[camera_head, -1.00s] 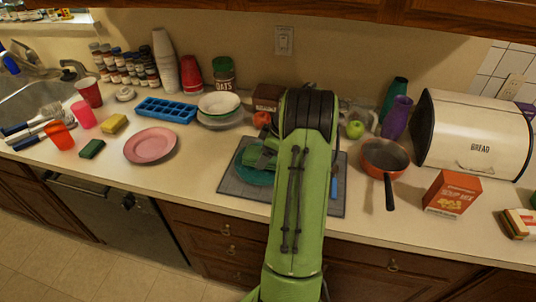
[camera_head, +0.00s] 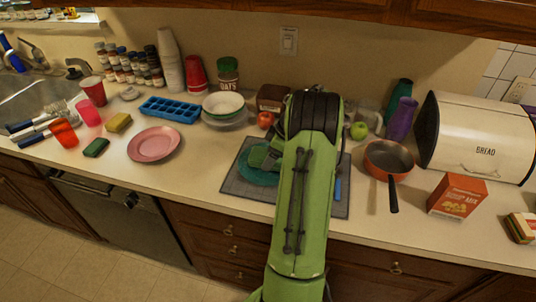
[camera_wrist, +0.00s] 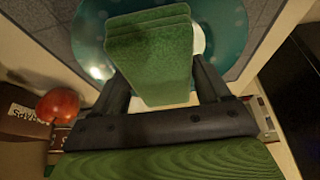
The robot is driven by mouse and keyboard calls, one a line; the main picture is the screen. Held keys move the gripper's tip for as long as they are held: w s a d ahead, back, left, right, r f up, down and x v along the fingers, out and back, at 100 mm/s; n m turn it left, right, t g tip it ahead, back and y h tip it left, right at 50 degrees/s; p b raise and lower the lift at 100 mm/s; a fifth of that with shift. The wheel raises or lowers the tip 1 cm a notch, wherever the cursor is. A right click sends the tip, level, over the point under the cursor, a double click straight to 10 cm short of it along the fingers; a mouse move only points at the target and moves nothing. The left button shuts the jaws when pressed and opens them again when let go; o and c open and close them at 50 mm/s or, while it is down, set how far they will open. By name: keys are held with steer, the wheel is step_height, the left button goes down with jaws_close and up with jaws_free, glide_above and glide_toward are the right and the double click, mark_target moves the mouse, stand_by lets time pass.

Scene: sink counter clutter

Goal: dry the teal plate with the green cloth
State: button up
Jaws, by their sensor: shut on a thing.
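The teal plate (camera_head: 256,178) lies on a dark grey mat (camera_head: 235,187) on the counter. It fills the upper part of the wrist view (camera_wrist: 232,30), with whitish shiny spots on it. The green cloth (camera_wrist: 150,50) is a folded, thick block over the plate. My gripper (camera_wrist: 160,85) is shut on the cloth, one dark finger on each side. In the head view my green arm reaches in from the front and hides the plate's right side. The cloth hides part of the plate, and I cannot tell whether it touches it.
A red apple (camera_head: 265,120) and a brown box (camera_head: 271,97) stand behind the mat. A pan (camera_head: 387,158), an orange box (camera_head: 457,196) and a bread bin (camera_head: 478,138) are to the right. A pink plate (camera_head: 154,145) lies left, with bare counter before the mat.

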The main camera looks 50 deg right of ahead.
mark_target(260, 150)
steer(key=shift+s+a+f+b, duration=0.1)
steer(key=shift+s+a+b, duration=0.1)
steer(key=shift+s+b, duration=0.45)
steer(key=shift+s+a+b, duration=0.2)
steer(key=shift+s+b, duration=0.05)
steer(key=shift+s, duration=0.7)
steer(key=shift+w+r+p, duration=0.2)
steer(key=shift+w+p, duration=0.65)
steer(key=shift+w, duration=0.7)
steer(key=shift+w+d+f+p, duration=0.15)
steer(key=shift+w+p, duration=0.75)
steer(key=shift+w, duration=1.2)
steer(key=shift+s+a+b, duration=0.15)
steer(key=shift+s+b, duration=0.85)
steer(key=shift+s, duration=0.85)
steer(key=shift+s+a+b, duration=0.15)
steer(key=shift+s+b, duration=0.8)
steer(key=shift+s, duration=0.85)
step_height(260, 150, up, 6)
steer(key=p, duration=0.5)
